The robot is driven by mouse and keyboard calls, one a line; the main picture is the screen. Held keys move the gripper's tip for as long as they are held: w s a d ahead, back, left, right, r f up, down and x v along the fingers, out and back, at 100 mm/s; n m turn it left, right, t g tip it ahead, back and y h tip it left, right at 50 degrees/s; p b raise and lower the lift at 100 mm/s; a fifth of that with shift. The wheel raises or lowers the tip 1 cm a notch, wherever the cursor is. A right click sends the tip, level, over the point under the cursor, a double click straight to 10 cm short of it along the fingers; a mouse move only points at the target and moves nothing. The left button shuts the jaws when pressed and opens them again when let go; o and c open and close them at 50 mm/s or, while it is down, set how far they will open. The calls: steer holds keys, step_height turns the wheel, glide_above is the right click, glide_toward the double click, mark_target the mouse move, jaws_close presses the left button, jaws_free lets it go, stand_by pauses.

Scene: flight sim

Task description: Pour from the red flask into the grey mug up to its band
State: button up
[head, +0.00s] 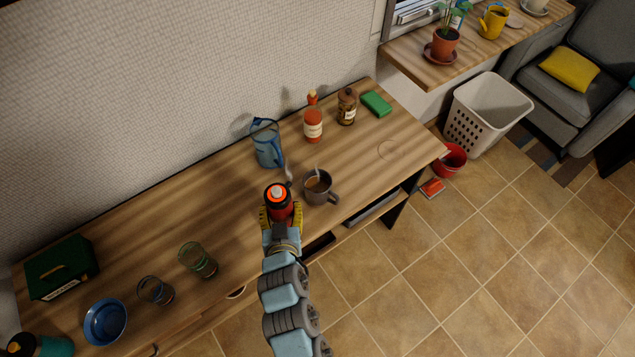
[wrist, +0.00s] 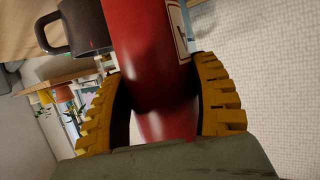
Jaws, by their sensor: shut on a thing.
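The red flask (head: 279,206) stands near the table's front edge, close to upright, its dark collar and orange-and-white top facing the head camera. My gripper (head: 280,215) is shut around the flask's body with its yellow fingers; the wrist view shows the red flask (wrist: 150,50) between them. The grey mug (head: 312,196) stands upright on the table just right of the flask, its handle to the right. Brown liquid shows inside it, below the rim, with a pale wisp above. The mug (wrist: 88,30) also shows in the wrist view. I cannot make out its band.
A blue jug (head: 267,147) stands close behind the flask. Left are a green glass (head: 198,260), a clear glass (head: 156,290) and a blue bowl (head: 105,321).

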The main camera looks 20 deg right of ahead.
steer(key=shift+r+p, duration=0.85)
steer(key=shift+r, duration=1.2)
steer(key=shift+w, duration=0.1)
steer(key=w+a+f+n+y, duration=0.1)
steer(key=w+a+n+y, duration=0.4)
steer(key=w, duration=0.6)
steer(key=s+a+r+m+h+p, duration=0.1)
steer(key=s+r+p, duration=0.9)
steer(key=p, duration=0.7)
step_height(320, 180, up, 3)
steer(key=shift+s+a+r+m+t, duration=0.15)
steer(key=shift+a+r+m+t, duration=0.1)
steer(key=shift+m+t, duration=0.15)
steer(key=shift+f, duration=0.1)
